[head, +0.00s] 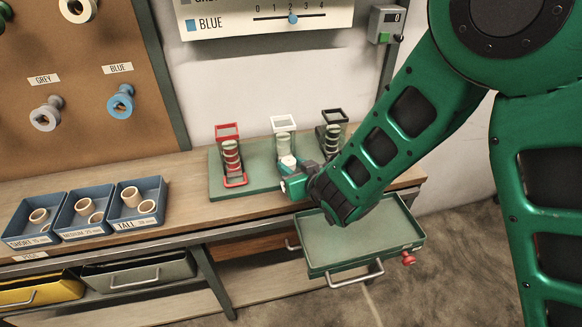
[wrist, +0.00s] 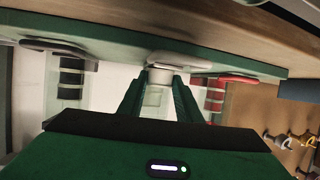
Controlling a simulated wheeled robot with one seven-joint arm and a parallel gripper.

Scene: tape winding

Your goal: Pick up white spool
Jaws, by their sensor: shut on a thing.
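The white spool (wrist: 157,95) sits between my two gripper fingers in the wrist view, which is upside down. In the head view my gripper (head: 289,168) reaches the white stand (head: 283,123), the middle one of three on a green board (head: 217,178). My gripper (wrist: 160,88) is shut on the white spool. The spool is still at its stand; I cannot tell whether it is lifted. My gripper covers the lower part of the stand in the head view.
A red stand (head: 227,131) and a black stand (head: 334,116) flank the white one closely, both holding banded stacks. An open green tray drawer (head: 360,240) juts out below my forearm. Blue bins (head: 38,217) of tan rings stand at the left of the bench.

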